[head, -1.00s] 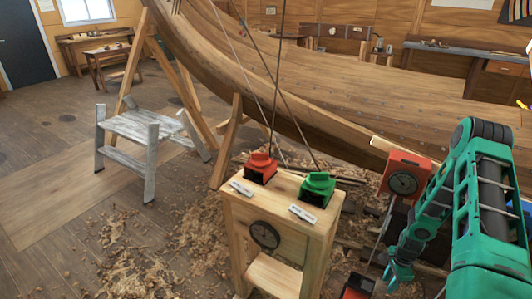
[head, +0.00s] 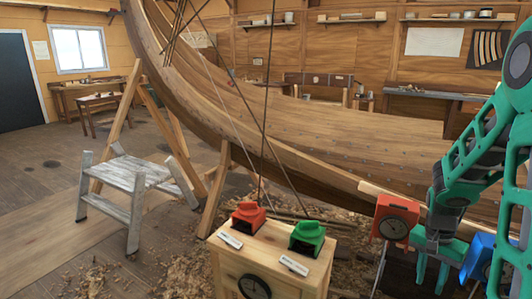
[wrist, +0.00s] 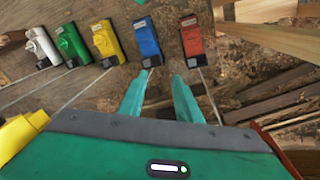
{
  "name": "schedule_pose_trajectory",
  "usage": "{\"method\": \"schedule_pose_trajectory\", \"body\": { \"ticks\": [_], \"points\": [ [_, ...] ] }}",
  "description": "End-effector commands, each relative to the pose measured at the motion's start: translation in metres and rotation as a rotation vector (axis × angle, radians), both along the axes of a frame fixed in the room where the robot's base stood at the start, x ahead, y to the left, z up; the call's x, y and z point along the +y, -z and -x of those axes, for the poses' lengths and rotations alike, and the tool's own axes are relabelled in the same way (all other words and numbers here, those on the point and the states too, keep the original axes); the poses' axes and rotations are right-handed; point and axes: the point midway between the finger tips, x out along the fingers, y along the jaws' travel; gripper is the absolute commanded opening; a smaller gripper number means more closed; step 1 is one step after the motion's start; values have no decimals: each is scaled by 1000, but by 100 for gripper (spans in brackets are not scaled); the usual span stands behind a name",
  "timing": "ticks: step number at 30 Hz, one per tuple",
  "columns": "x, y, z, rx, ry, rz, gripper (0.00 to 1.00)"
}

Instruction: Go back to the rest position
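My green arm rises along the right edge of the head view. My gripper (head: 431,278) hangs from it with its fingers pointing down, just right of a red box with a round dial (head: 396,219). In the wrist view my gripper (wrist: 161,76) shows two teal fingers apart, with nothing held between them. Beyond the fingertips are a blue device (wrist: 143,37) and a red device (wrist: 191,36), both clear of the fingers.
A wooden stand (head: 308,276) carries a red block (head: 248,215) and a green block (head: 307,236). The wooden hull (head: 300,150) spans the middle. A grey step stool (head: 135,176) stands left. The wrist view also shows yellow (wrist: 108,41), green (wrist: 73,44) and white (wrist: 42,45) devices in a row.

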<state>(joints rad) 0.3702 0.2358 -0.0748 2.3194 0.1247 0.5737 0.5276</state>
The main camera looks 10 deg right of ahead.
Motion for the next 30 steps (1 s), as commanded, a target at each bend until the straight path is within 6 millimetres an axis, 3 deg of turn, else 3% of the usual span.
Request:
{"method": "schedule_pose_trajectory", "body": {
  "ticks": [1,6,15,24,30],
  "points": [
    [5,-16,8,-5,-25,1,31],
    [22,-59,43,1,-118,-13,31],
    [58,-113,112,-4,-287,-60,31],
    [90,-138,174,-22,-439,-119,31],
    [97,-141,189,-26,-480,-137,31]
  ]
}}
